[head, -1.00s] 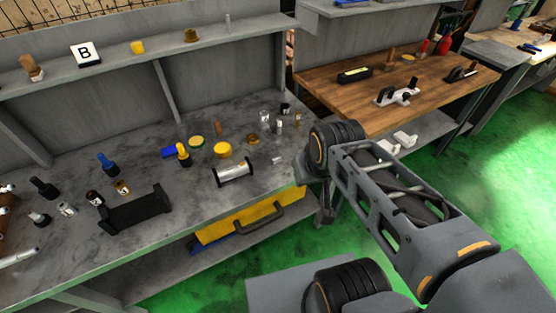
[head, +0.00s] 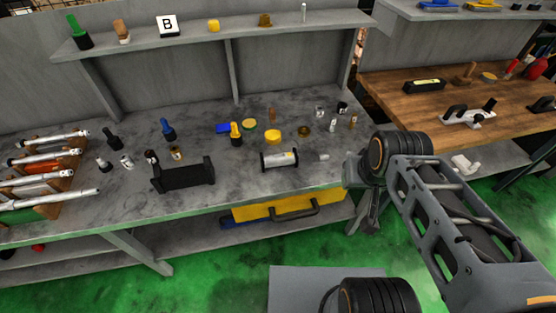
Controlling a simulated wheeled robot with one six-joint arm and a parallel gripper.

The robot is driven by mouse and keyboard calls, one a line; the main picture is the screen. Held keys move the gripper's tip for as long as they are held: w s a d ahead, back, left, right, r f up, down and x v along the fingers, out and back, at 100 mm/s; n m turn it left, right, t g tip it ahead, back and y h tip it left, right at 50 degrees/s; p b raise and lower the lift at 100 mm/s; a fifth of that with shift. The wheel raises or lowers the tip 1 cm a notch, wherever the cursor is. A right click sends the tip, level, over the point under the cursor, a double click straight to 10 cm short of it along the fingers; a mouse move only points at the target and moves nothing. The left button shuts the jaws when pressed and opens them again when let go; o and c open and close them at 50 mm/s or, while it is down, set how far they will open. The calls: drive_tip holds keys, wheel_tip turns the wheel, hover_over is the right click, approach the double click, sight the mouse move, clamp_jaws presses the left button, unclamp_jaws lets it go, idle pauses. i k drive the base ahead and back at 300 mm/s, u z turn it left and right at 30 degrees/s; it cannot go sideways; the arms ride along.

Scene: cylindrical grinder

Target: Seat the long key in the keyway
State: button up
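A pale metal cylinder (head: 279,159) lies between two dark end plates on the grey bench. I cannot make out a keyway on it at this size. A small light-grey piece (head: 321,157) lies just right of it; I cannot tell whether it is the long key. My gripper (head: 368,215) hangs at the end of my arm, off the bench's front right corner and apart from both. It is small and dark, partly merged with the wrist, so its fingers are unclear.
A black cradle (head: 184,176) stands left of the cylinder. Several small bottles and caps, including a yellow cap (head: 273,136), stand behind. A rack of rods (head: 45,165) is at the left. A yellow case (head: 275,207) sits below the bench. A wooden bench (head: 450,95) is at the right.

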sight(287, 158)
drive_tip(key=k, duration=1.2)
drive_tip(key=u, duration=0.9)
drive_tip(key=i, duration=1.4)
drive_tip(key=z, duration=0.8)
drive_tip(key=i, duration=0.35)
drive_tip(key=z, duration=0.4)
